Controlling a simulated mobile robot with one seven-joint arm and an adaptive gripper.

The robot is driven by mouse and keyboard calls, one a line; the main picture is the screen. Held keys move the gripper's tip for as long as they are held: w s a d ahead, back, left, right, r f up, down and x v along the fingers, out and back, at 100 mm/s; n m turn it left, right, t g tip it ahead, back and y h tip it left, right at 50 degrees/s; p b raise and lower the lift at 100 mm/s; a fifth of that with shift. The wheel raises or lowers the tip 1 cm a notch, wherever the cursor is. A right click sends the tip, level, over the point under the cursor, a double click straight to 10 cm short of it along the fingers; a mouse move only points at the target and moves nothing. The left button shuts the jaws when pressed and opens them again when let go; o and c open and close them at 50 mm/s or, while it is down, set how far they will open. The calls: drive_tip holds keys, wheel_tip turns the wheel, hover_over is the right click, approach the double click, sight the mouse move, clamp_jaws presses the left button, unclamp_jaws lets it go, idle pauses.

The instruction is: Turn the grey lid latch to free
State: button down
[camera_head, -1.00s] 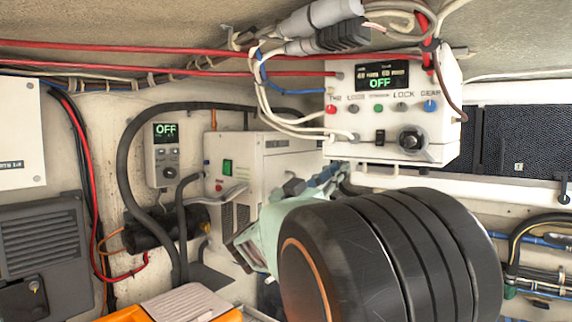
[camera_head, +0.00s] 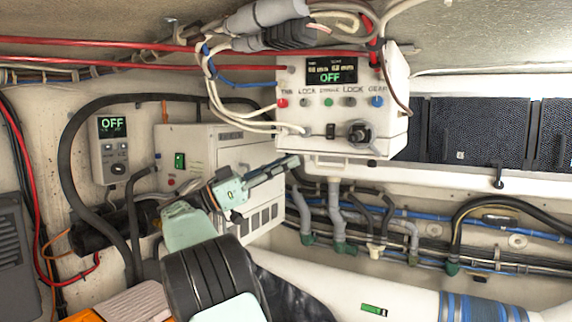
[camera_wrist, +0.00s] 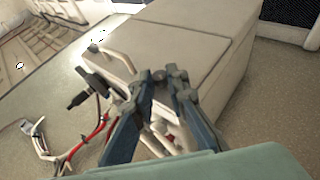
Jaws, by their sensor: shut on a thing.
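My gripper (camera_head: 288,164) is left of centre in the head view. Its pale green wrist points up and right, and the dark fingers end just below and left of a white control box. In the wrist view my gripper (camera_wrist: 164,76) has its fingertips close together around a small dark grey piece (camera_wrist: 158,75), in front of a beige box with a flat lid panel (camera_wrist: 180,35). The fingers partly cover this piece. I cannot tell for sure whether it is the grey lid latch. No lid latch stands out in the head view.
The white control box (camera_head: 398,128) has a display reading OFF, several buttons and a dark knob (camera_head: 358,132). A white unit with a green switch (camera_head: 180,160) stands behind my arm. Hoses and cables (camera_head: 400,228) run along the right wall. Loose red and white cables (camera_wrist: 75,140) lie left in the wrist view.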

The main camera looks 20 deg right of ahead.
drive_tip(key=shift+w+r+m+g, duration=0.1)
drive_tip(key=shift+m+g, duration=0.25)
drive_tip(key=shift+g, duration=0.3)
drive_tip(key=shift+w+r+m+g, duration=0.1)
drive_tip(key=shift+m+g, duration=0.25)
drive_tip(key=shift+g, duration=0.3)
drive_tip(key=c, duration=1.9)
unclamp_jaws()
drive_tip(key=shift+s+d, duration=0.1)
drive_tip(key=shift+f, duration=0.1)
drive_tip(key=v, duration=0.7)
drive_tip(key=shift+a, duration=0.3)
